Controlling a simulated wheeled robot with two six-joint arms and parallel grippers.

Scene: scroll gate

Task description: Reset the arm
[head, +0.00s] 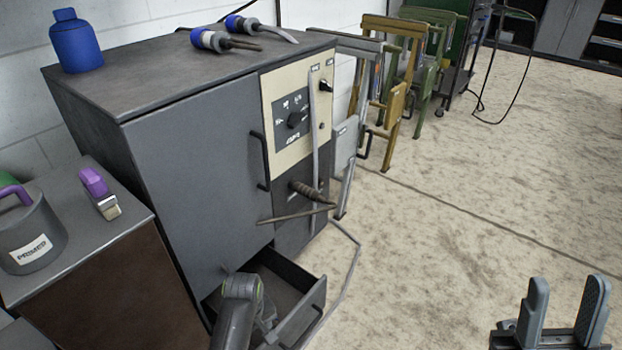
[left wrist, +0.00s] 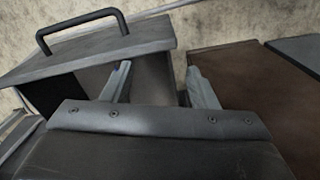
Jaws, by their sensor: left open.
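My left arm (head: 240,295) reaches down at the open lower drawer (head: 308,318) of the dark grey cabinet. Its gripper is mostly hidden in the head view. In the left wrist view my left gripper (left wrist: 160,70) has its two fingers apart with nothing seen between them. The drawer, with its black handle (left wrist: 80,27), shows just beyond the fingers; I cannot tell if they touch it. My right gripper (head: 565,285) is at the lower right of the head view, fingers up and apart, empty, over the floor.
The grey cabinet (head: 190,150) has a blue bottle (head: 75,42) and two blue-handled tools (head: 225,40) on top. A low brown cabinet (head: 115,295) at left carries a primer can (head: 32,240) and a purple-handled brush (head: 98,190). Floor (head: 450,210) at right is clear.

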